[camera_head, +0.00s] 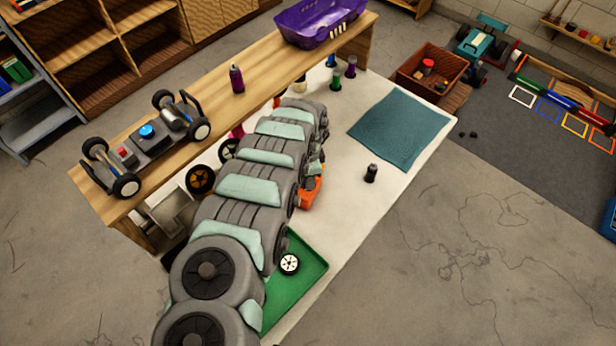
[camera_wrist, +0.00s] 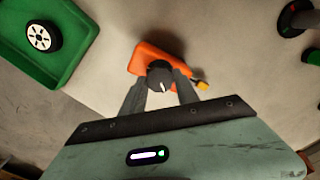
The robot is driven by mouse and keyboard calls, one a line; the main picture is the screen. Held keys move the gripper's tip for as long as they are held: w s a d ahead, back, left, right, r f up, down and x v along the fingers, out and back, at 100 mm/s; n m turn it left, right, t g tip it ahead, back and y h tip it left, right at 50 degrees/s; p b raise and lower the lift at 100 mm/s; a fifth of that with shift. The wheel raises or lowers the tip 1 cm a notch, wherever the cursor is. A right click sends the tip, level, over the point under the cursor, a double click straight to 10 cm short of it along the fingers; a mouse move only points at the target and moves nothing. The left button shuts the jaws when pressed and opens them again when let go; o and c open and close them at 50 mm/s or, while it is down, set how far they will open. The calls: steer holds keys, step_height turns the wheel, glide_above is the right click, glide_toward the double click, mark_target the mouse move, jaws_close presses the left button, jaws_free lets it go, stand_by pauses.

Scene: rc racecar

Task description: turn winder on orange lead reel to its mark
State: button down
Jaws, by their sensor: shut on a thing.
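The orange lead reel (camera_wrist: 148,54) lies on the pale bench top in the wrist view, with a small yellow piece (camera_wrist: 203,85) at its right end. Its dark round winder (camera_wrist: 159,76) has a white line and sits between the fingertips of my gripper (camera_wrist: 160,84). My gripper is shut on the winder. The mark on the reel cannot be made out. In the head view the orange reel (camera_head: 311,193) shows only in part beside my arm, which hides the winder and the gripper's tips.
A green tray (camera_head: 318,262) with a white-hubbed wheel (camera_head: 289,264) lies near the reel. A black bottle (camera_head: 371,173) and a teal mat (camera_head: 400,128) lie to the right. A raised wooden shelf (camera_head: 205,95) carries a car chassis (camera_head: 147,140). The bench top between bottle and tray is clear.

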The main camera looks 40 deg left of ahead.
steer(key=shift+d, duration=0.1)
steer(key=shift+d+n, duration=0.1)
steer(key=shift+n, duration=1.7)
steer(key=n, duration=0.3)
steer(key=shift+n, duration=0.3)
steer(key=shift+n, duration=1.6)
